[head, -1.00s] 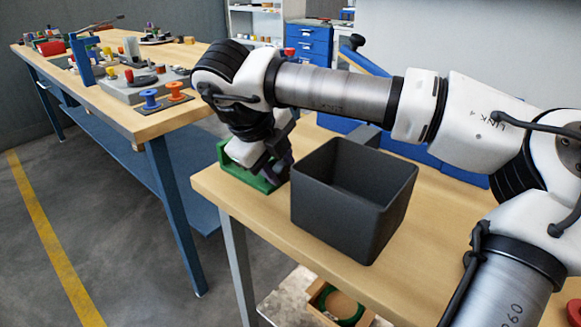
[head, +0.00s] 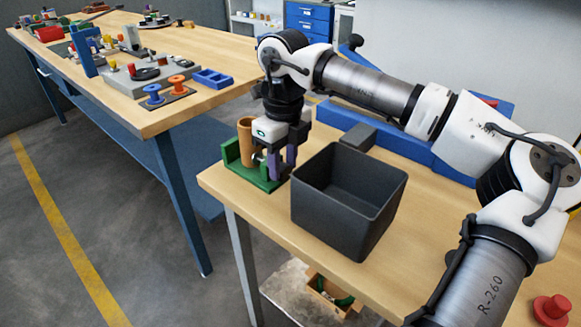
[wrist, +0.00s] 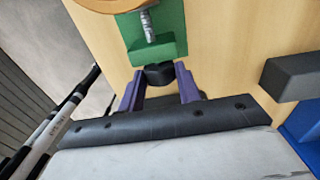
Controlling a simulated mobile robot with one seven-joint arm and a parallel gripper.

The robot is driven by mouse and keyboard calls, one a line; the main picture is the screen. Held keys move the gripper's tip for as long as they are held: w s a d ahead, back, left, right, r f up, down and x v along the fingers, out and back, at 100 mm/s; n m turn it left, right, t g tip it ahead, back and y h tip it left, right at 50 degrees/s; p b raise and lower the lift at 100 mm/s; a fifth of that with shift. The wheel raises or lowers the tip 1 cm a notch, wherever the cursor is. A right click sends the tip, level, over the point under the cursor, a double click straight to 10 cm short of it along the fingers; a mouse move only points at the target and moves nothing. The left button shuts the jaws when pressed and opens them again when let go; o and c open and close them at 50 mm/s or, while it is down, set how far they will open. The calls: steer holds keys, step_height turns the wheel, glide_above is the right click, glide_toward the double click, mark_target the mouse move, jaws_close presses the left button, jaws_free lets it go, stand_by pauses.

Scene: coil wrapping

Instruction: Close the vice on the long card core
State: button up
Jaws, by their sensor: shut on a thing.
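The tan card core (head: 245,140) stands upright in the green vice (head: 232,155) at the table's near left corner in the head view. In the wrist view, part of the core (wrist: 100,4) shows at the top edge. There the vice (wrist: 165,32) shows its metal screw (wrist: 148,24) and black knob (wrist: 159,74). My gripper (wrist: 159,84) points at the knob, with its purple fingers on either side, shut on it. In the head view my gripper (head: 274,165) is upright beside the vice. Whether the jaw presses on the core is hard to tell.
A dark open bin (head: 350,200) stands close to the right of my gripper. A grey block (head: 358,136) and a blue part (head: 430,150) lie behind it. Another bench (head: 200,60) with spools and fixtures is at the left, across a gap.

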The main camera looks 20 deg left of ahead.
steer(key=p, duration=0.1)
steer(key=g+p, duration=0.1)
steer(key=shift+w+d+r+p, duration=0.1)
steer(key=shift+w+r+p, duration=0.05)
steer(key=shift+r+p, duration=0.2)
steer(key=shift+w+f+g+y+p, duration=0.1)
steer(key=shift+f+g+y+p, duration=0.15)
steer(key=shift+g+p, duration=0.3)
steer(key=shift+w+f+g+y+p, duration=0.15)
steer(key=shift+g+y+p, duration=0.2)
steer(key=shift+g, duration=0.3)
steer(key=o, duration=0.6)
steer(key=shift+d, duration=0.1)
steer(key=shift+f+b, duration=0.15)
steer(key=shift+b, duration=0.25)
